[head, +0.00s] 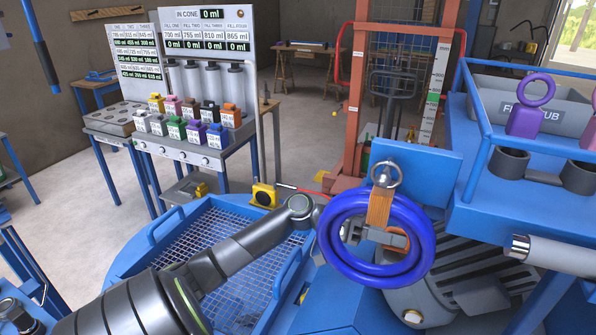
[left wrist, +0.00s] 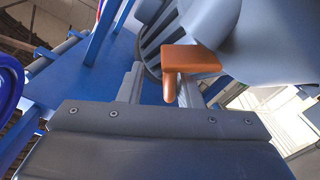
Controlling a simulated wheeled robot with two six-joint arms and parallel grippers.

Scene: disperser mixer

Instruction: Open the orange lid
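An orange angled part (left wrist: 190,60) shows in the left wrist view, with a short prong pointing down. In the head view an orange piece (head: 397,238) shows inside the blue ring (head: 335,215), below an orange strap (head: 379,208) hanging from a metal ring. I cannot tell which orange part is the lid. My left gripper (head: 370,235) reaches through the blue ring area, partly hidden by it. In the wrist view its fingers (left wrist: 160,90) are apart, with the orange part at the right finger; contact is unclear. My right gripper is out of view.
A blue mesh basin (head: 215,245) lies left of the ring. A bench (head: 185,145) behind carries several coloured bottles. A blue railed shelf (head: 540,190) with purple-ringed weights stands close on the right. An orange-red frame (head: 355,90) rises behind.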

